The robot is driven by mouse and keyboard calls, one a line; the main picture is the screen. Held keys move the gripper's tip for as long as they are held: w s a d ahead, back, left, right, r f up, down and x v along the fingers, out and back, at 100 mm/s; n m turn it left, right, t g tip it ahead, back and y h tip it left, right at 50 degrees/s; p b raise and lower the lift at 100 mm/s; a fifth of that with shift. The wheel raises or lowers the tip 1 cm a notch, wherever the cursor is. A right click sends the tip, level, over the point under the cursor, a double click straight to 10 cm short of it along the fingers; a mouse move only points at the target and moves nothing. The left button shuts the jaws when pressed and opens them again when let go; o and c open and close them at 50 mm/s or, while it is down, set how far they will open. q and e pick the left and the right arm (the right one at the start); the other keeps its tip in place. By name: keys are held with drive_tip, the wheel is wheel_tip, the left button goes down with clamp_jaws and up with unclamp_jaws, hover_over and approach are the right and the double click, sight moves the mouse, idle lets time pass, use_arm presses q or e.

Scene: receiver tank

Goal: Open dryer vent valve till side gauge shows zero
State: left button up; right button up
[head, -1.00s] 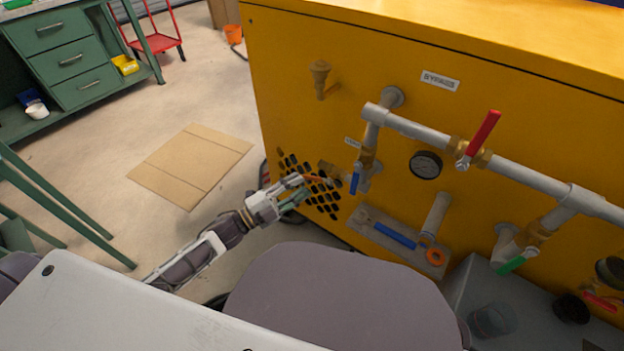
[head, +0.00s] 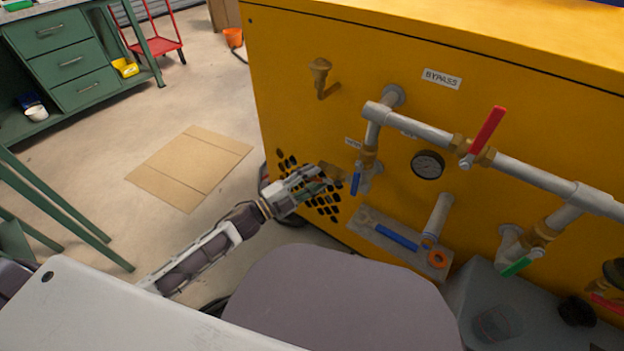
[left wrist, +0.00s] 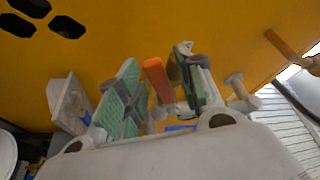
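The yellow dryer cabinet (head: 290,80) fills the right side of the head view. My left gripper (head: 322,180) is at its perforated patch, beside a brass fitting (head: 332,172). In the left wrist view an orange handle (left wrist: 158,80) stands between my left gripper's (left wrist: 160,95) two green-padded fingers. The fingers are apart, one on each side of it; a firm grip does not show. In the head view my fingers mostly hide this handle. A round dark gauge (head: 428,165) sits on the panel; its reading is too small to tell. My right gripper is not in view.
A blue-handled valve (head: 355,183) hangs just right of my left gripper. A red-handled valve (head: 487,132) and a green-handled valve (head: 517,266) are on the pipes. A ledge (head: 370,236) holds a blue-handled tool. Cardboard (head: 190,166) lies on the floor.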

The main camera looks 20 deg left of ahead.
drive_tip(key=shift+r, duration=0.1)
use_arm(q)
clamp_jaws()
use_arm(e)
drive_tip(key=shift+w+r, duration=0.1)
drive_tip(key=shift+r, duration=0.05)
